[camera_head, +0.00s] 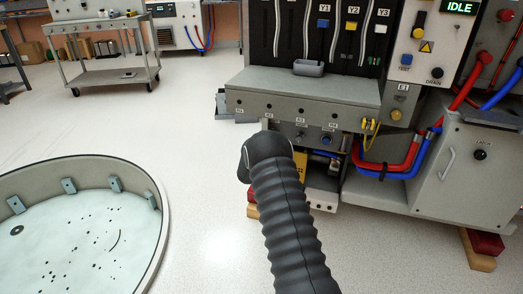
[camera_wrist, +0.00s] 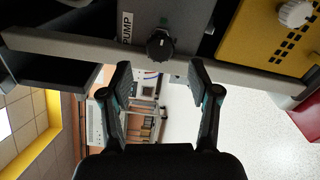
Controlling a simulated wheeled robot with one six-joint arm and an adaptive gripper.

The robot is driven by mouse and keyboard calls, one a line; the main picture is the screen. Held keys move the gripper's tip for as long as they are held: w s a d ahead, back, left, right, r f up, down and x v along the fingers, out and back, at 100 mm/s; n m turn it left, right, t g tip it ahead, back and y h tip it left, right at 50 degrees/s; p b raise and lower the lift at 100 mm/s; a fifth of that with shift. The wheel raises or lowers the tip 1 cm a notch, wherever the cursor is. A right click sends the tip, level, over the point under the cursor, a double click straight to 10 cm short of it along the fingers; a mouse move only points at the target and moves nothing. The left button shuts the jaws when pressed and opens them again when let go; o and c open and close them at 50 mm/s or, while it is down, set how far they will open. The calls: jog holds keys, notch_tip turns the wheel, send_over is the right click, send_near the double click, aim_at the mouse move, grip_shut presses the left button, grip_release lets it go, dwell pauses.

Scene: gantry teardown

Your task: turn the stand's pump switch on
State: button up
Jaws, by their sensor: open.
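The pump switch is a round black knob (camera_wrist: 160,44) on a grey panel in the wrist view, with a white PUMP label (camera_wrist: 126,27) beside it and a small green mark above it. I cannot tell its setting. My gripper (camera_wrist: 160,72) is open and empty. Its two fingertips are spread to either side, lower in the picture than the knob, and appear apart from it. In the head view my black arm reaches up to the left part of the stand's grey front (camera_head: 310,107). It hides my fingers, and I cannot make out the pump knob there.
In the wrist view a grey rail (camera_wrist: 60,45) crosses beside the knob, and a yellow box (camera_wrist: 272,40) with a white knob sits at right. In the head view red and blue hoses (camera_head: 405,160) hang at right. A round basin (camera_head: 85,164) lies left, with clear floor between.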

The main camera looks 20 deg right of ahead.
jog(key=v, duration=0.7)
dwell(0.4)
